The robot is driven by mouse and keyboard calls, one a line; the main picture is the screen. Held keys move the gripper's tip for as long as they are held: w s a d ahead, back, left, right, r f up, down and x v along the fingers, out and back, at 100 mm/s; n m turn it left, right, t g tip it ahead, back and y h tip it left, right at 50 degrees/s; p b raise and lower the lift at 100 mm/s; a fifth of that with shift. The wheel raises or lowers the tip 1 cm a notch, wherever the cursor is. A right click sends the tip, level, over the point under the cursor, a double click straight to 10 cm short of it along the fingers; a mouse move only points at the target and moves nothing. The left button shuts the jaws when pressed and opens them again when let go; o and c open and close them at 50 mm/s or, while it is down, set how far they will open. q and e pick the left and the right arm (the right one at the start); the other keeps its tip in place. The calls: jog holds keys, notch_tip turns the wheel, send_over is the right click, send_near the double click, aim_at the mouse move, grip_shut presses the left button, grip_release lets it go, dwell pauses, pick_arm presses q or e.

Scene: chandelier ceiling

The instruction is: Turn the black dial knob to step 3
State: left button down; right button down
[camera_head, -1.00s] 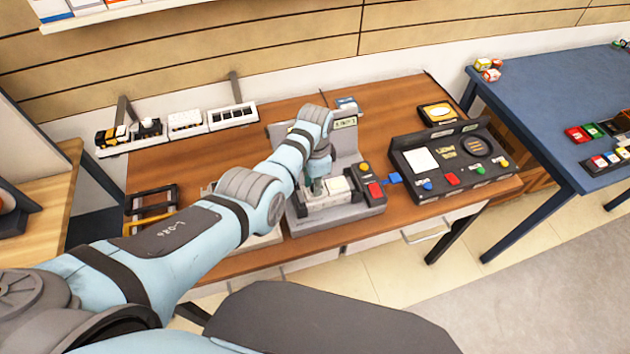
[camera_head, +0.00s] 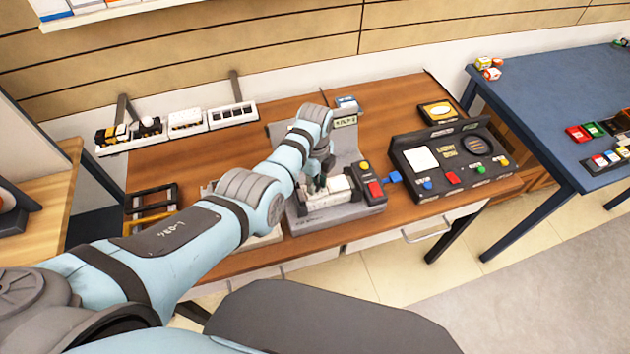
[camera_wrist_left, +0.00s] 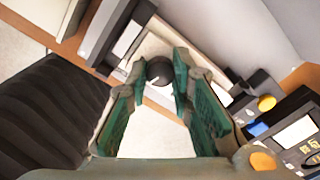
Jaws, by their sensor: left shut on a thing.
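The black dial knob (camera_wrist_left: 158,70) shows in the left wrist view as a small dark round knob with a light mark near its lower edge. My left gripper (camera_wrist_left: 162,80) has its two green-lined fingertips on either side of the knob and is shut on it. In the head view my left gripper (camera_head: 319,181) reaches down onto the grey device (camera_head: 330,212), and the knob is hidden there behind the gripper and wrist. I cannot read the dial's step marks. My right gripper is out of view.
A yellow button (camera_head: 364,166) and a red button (camera_head: 375,189) sit just right of the gripper. A black control panel (camera_head: 400,160) stands further right. A toy train (camera_head: 186,122) stands at the back left.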

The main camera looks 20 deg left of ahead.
pick_arm(q)
jog(key=shift+m, duration=2)
jog(key=c, duration=1.4)
grip_release()
jog(key=shift+r, duration=0.1)
notch_tip(320, 180, up, 12)
jog(key=shift+s, duration=0.15)
